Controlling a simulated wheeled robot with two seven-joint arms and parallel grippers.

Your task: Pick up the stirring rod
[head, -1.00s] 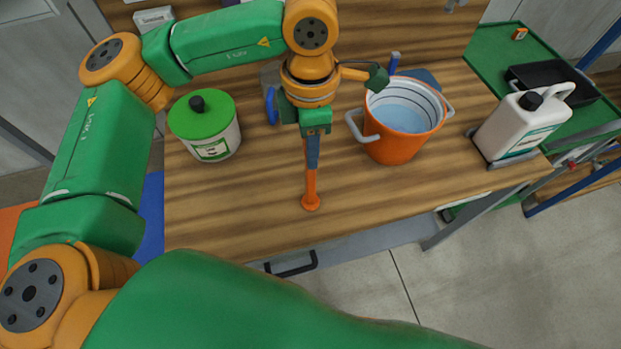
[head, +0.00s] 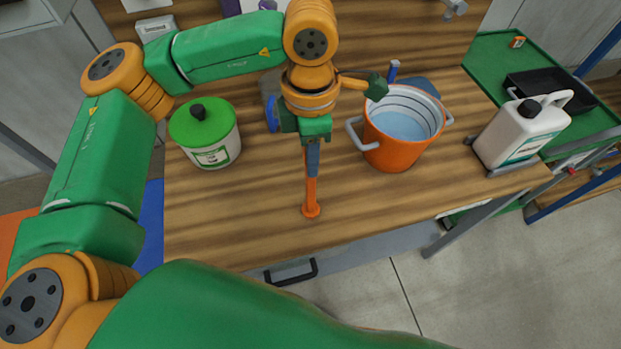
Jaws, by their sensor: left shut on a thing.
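The stirring rod (head: 311,188) shows as an upright orange shaft with a blue-grey upper part and a small round orange foot. My left gripper (head: 313,140) is shut on its upper end, pointing down over the middle of the wooden bench. The gripper hides the top of the rod. The foot appears at or just above the bench top near the front edge; I cannot tell if it touches. My right gripper is not in view.
An orange bucket (head: 392,154) with pale liquid stands right of the rod. A white tub with a green lid (head: 203,124) stands left. A white jerrycan (head: 518,132) is at the right end of the bench (head: 240,220). A green surface (head: 485,55) holds a black tray (head: 560,90).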

